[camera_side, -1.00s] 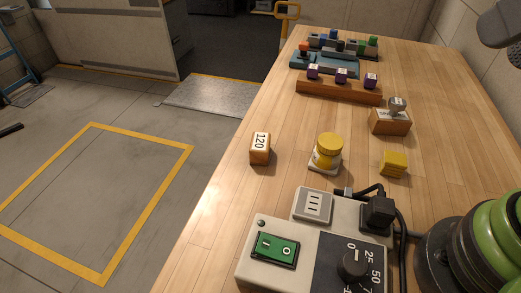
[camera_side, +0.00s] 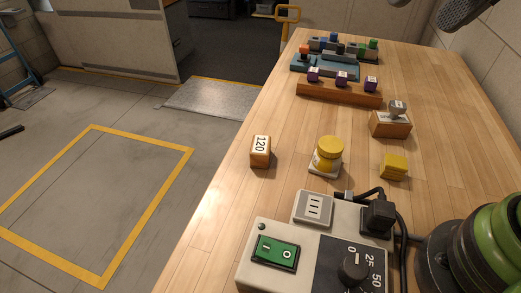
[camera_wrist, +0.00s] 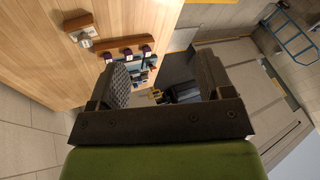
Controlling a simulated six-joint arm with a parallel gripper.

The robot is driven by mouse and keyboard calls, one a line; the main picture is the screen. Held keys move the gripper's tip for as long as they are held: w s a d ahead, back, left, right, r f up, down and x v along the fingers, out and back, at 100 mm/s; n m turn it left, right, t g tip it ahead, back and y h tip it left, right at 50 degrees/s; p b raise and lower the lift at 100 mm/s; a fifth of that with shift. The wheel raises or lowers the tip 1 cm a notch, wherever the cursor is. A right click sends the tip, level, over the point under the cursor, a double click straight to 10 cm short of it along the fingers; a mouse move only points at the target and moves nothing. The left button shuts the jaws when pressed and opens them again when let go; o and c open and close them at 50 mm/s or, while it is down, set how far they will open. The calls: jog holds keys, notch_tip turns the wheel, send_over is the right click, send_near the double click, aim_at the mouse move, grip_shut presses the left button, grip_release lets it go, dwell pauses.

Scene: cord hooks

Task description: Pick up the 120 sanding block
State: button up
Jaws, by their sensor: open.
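The 120 sanding block (camera_side: 260,151) stands near the left edge of the wooden bench (camera_side: 420,90) in the side view. It is a small orange-brown block with a white face marked 120. In the wrist view, my gripper (camera_wrist: 163,82) is open, with nothing between its two dark jaws. The block does not show in the wrist view.
Right of the block are a yellow-topped round item (camera_side: 328,154) and a yellow block (camera_side: 394,166). A control box (camera_side: 290,225) with a green switch and a cable stands in front. Behind are a wooden stamp holder (camera_side: 391,123) and a rack with purple pieces (camera_side: 339,91).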

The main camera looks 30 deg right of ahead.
jog(key=w+a+f+g, duration=0.2)
jog(key=w+a+f, duration=0.25)
jog(key=w, duration=0.45)
jog(key=m+g+h, duration=0.2)
send_over(260, 144)
notch_tip(260, 144, down, 16)
jog(key=shift+h, duration=0.3)
notch_tip(260, 144, down, 5)
jog(key=shift+s+f, duration=0.15)
notch_tip(260, 144, down, 6)
jog(key=shift+r, duration=0.1)
jog(key=c, duration=1.1)
